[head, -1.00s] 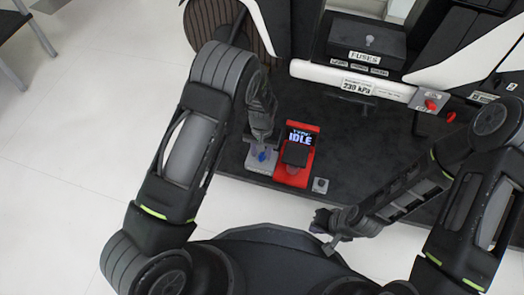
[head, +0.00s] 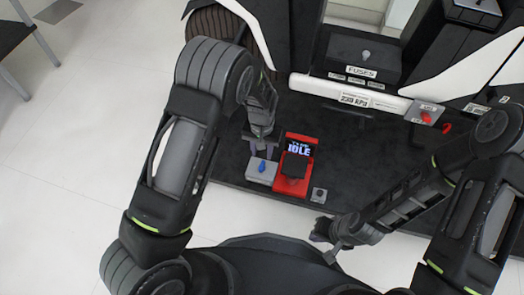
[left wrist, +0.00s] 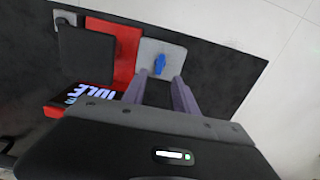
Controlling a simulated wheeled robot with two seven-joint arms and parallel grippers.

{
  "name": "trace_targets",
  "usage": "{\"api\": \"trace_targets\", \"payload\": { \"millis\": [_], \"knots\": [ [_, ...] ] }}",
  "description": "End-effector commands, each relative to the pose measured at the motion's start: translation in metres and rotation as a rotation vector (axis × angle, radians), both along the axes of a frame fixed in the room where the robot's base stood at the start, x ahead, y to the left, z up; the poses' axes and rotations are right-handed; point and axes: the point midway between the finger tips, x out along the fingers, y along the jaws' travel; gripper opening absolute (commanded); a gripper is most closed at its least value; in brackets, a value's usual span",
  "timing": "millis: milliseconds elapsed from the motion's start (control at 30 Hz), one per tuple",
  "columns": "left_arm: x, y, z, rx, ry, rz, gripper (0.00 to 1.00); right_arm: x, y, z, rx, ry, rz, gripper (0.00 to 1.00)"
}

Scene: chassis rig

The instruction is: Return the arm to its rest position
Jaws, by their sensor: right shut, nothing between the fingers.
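My left gripper (head: 262,147) is above and just behind a grey block with a small blue piece (head: 262,167) on top. In the left wrist view its two fingers (left wrist: 159,92) are apart with nothing between them, and the blue piece (left wrist: 159,64) lies just beyond the tips. My right gripper (head: 322,229) is shut and empty, low at the front, right of centre.
A red device (head: 291,184) with a screen reading IDLE stands right of the grey block. A small grey box (head: 319,195) is beside it. The dark deck (head: 350,165) is clear further right. A panel with a red knob (head: 426,116) is at the right.

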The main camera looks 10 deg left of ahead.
Motion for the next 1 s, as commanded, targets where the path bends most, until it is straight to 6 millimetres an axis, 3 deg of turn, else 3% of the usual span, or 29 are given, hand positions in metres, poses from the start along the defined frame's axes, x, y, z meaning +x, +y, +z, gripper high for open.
{"api": "trace_targets", "payload": {
  "millis": [333, 467, 567, 667, 800, 1000],
  "knots": [
    [0.001, 0.000, 0.000, 0.000, -0.003, -0.001, 0.35, 0.000, 0.000, 0.000, 0.000, -0.001, 0.000, 0.00],
    [0.012, -0.001, 0.000, -0.004, -0.053, -0.006, 0.35, 0.000, 0.000, 0.000, 0.000, -0.001, 0.000, 0.00],
    [0.011, -0.005, -0.010, -0.011, -0.110, -0.024, 0.35, 0.000, 0.000, 0.000, 0.000, -0.001, 0.000, 0.00],
    [-0.016, -0.017, -0.030, -0.050, -0.154, -0.046, 0.35, 0.000, 0.000, 0.000, 0.000, -0.001, 0.000, 0.00],
    [-0.081, -0.026, -0.057, -0.141, -0.173, -0.015, 0.35, 0.000, 0.000, 0.000, 0.000, -0.001, 0.000, 0.00],
    [-0.169, -0.039, -0.062, -0.263, -0.149, 0.076, 0.35, 0.000, 0.000, 0.000, 0.000, -0.001, 0.000, 0.00]
  ]
}}
